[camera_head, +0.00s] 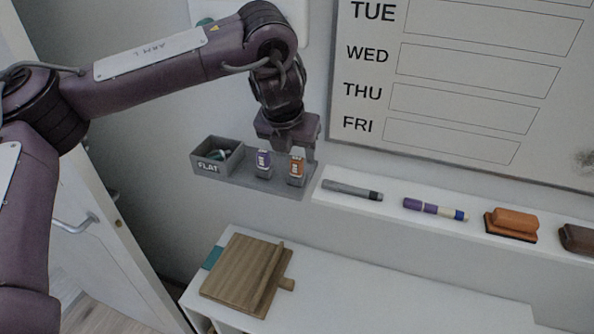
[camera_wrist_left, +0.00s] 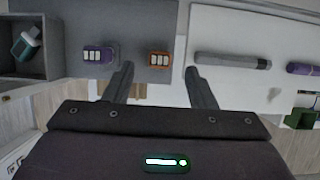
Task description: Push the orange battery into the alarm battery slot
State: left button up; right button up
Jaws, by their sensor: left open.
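The orange battery (camera_head: 297,171) stands on the grey holder (camera_head: 262,184) on the wall, to the right of a purple battery (camera_head: 263,162). My left gripper (camera_head: 289,143) is open and empty, just above the orange battery. In the left wrist view the orange battery (camera_wrist_left: 159,61) shows ahead of the gap between the open fingers (camera_wrist_left: 160,76), apart from them. The purple battery (camera_wrist_left: 97,55) lies outside the left finger there. A white panel (camera_head: 299,22) on the wall is partly hidden behind my left arm; I cannot make out an alarm battery slot. My right gripper is not in view.
An open grey bin labelled FLAT (camera_head: 218,157) adjoins the holder. To the right, a white ledge (camera_head: 395,207) carries a grey marker (camera_head: 350,190), a purple marker (camera_head: 430,208) and an orange eraser (camera_head: 513,224) under the whiteboard. A wooden board (camera_head: 236,279) lies on the desk below.

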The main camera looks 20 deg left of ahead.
aim_at(296, 159)
pick_arm(q)
jog(key=p+x, duration=0.1)
jog(key=x, duration=0.1)
jog(key=p+x, duration=0.1)
jog(key=x, duration=0.1)
jog(key=shift+w+r, duration=0.15)
jog(key=shift+w, duration=0.05)
jog(key=shift+w+f, duration=0.15)
jog(key=shift+f, duration=0.25)
jog(key=shift+c, duration=0.3)
jog(key=shift+c, duration=1.2)
jog(key=c, duration=0.8)
